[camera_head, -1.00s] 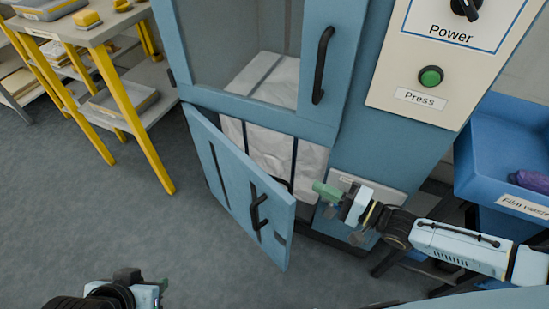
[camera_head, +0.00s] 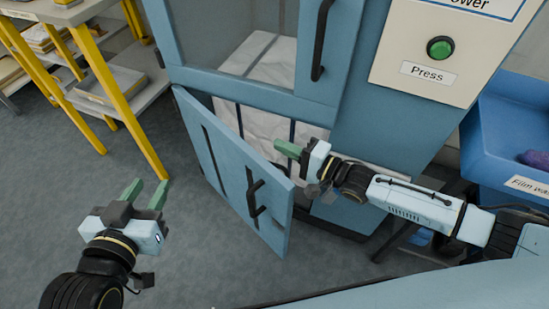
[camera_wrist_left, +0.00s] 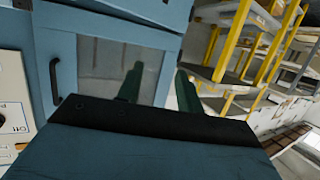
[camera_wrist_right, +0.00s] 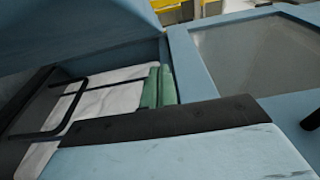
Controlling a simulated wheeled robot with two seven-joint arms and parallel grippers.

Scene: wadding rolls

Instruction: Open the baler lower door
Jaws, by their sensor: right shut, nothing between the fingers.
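The baler's lower door (camera_head: 225,165) is blue with black handles and stands partly open, its free edge swung out towards me. White wrapped material (camera_head: 262,125) shows in the opening behind it. My right gripper (camera_head: 280,147) is shut and empty, its green fingers together at the opening, just behind the door's upper free edge; the fingers also show in the right wrist view (camera_wrist_right: 159,86). Whether they touch the door I cannot tell. My left gripper (camera_head: 146,194) is open and empty, left of the door over the floor; its spread green fingers show in the left wrist view (camera_wrist_left: 158,92).
The upper door (camera_head: 330,60) with its window is shut. A panel with a green button (camera_head: 440,48) is at upper right. A blue bin (camera_head: 515,125) stands right, a yellow-legged shelf (camera_head: 120,95) left. The floor (camera_head: 100,190) left of the door is clear.

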